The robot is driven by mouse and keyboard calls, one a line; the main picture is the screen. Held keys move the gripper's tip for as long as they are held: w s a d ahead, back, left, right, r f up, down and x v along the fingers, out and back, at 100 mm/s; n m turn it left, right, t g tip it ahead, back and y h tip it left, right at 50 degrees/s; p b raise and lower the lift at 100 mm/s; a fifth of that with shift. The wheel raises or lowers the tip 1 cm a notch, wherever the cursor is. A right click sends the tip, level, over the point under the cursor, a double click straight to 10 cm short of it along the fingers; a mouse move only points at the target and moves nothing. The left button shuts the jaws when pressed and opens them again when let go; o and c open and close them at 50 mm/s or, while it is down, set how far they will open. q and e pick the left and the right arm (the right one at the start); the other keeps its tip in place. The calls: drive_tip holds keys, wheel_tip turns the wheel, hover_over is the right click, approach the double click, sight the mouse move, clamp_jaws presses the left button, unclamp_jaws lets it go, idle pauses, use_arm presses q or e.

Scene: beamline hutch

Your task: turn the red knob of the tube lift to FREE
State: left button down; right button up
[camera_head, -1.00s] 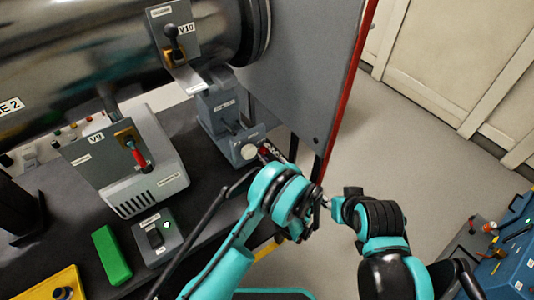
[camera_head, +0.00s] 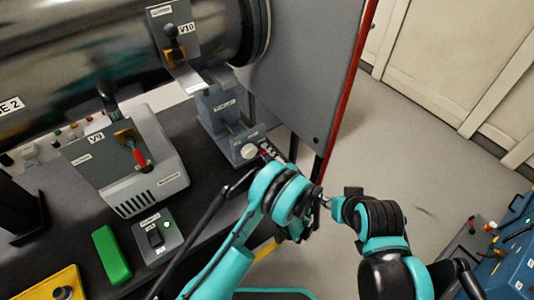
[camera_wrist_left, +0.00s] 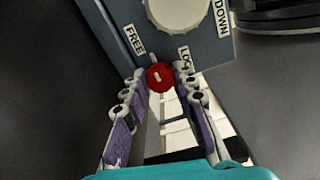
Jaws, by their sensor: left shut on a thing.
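The tube lift (camera_head: 222,112) is a blue-grey stand under the big steel tube in the head view. In the left wrist view its red knob (camera_wrist_left: 160,77) sits at the lower edge of the panel, below a large white knob (camera_wrist_left: 178,10). A FREE label (camera_wrist_left: 133,40) is up-left of the red knob, and a partly covered LOCK label (camera_wrist_left: 185,58) is up-right. My left gripper (camera_wrist_left: 161,80) has its fingertips on both sides of the red knob, shut on it. I cannot tell which label the knob points to. My right gripper (camera_head: 328,201) is small and unclear, away from the lift.
A grey box with a red-handled lever (camera_head: 137,155), a switch box (camera_head: 158,234) and a green block (camera_head: 112,255) are on the dark bench. A grey panel with a red edge (camera_head: 345,90) stands right of the lift. Floor beyond is open.

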idle(0.3)
use_arm(q)
drive_tip(key=c, duration=1.2)
unclamp_jaws()
drive_tip(key=v, duration=0.7)
drive_tip(key=shift+s+d, duration=0.15)
drive_tip(key=shift+s, duration=0.05)
